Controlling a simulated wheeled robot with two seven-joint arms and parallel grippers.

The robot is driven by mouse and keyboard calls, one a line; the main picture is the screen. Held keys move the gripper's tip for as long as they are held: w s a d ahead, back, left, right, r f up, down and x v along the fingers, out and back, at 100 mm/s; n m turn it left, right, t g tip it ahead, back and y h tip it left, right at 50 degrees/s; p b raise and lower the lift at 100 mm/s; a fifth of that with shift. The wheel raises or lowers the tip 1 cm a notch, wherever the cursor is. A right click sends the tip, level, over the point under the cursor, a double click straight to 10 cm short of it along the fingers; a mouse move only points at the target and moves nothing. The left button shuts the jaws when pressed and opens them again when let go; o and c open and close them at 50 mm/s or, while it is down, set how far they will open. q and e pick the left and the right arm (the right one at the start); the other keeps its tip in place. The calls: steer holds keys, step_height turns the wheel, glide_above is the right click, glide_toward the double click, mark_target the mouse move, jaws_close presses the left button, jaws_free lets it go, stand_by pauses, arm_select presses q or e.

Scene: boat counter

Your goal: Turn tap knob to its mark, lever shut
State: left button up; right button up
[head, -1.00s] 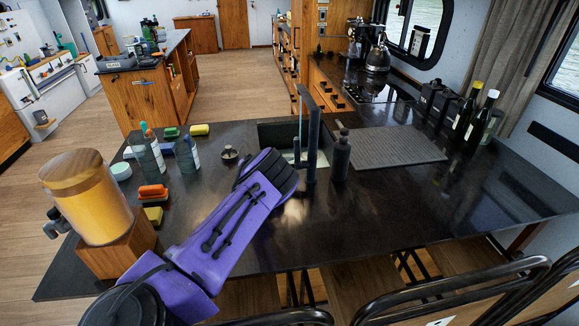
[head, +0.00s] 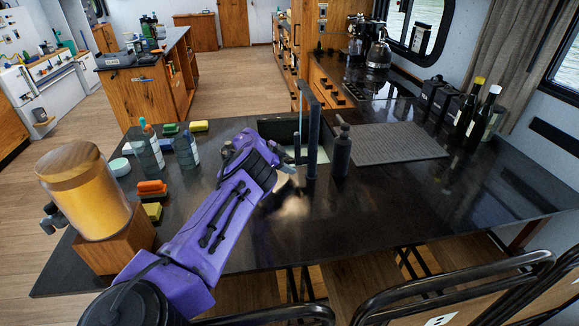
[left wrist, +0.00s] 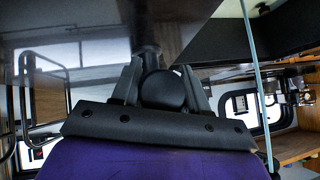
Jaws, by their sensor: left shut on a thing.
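The black tap (head: 312,135) stands upright at the sink (head: 275,130) in the head view. A thin pale blue line, which looks like running water, hangs beside its post and also shows in the left wrist view. My left gripper (head: 284,172) reaches the tap's near left side, its fingertips hard to make out there. In the left wrist view its two fingers (left wrist: 162,82) are on either side of a round dark knob (left wrist: 163,92), shut on it. The knob's mark and the lever cannot be made out. My right gripper is not in view.
A dark soap bottle (head: 341,152) stands just right of the tap, with a ribbed mat (head: 398,143) beyond. Clear bottles (head: 186,151) and sponges (head: 152,212) are left of my arm. A yellow dispenser (head: 85,190) stands on a wooden block near the arm.

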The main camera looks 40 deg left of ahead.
arm_select(q)
steer(key=shift+s+a+f, duration=0.1)
steer(key=shift+s+f, duration=0.2)
steer(key=shift+f, duration=0.05)
steer(key=o, duration=1)
steer(key=shift+a+r, duration=0.1)
steer(key=shift+a, duration=0.05)
steer(key=shift+s+r+p, duration=0.1)
steer(key=shift+r+p, duration=0.2)
steer(key=shift+r, duration=0.1)
steer(key=shift+s+a+r+p, duration=0.2)
steer(key=shift+s+r+p, duration=0.15)
steer(key=shift+r+p, duration=0.4)
steer(key=v, duration=0.8)
steer(key=shift+s+a+f, duration=0.25)
steer(key=shift+s+f, duration=0.05)
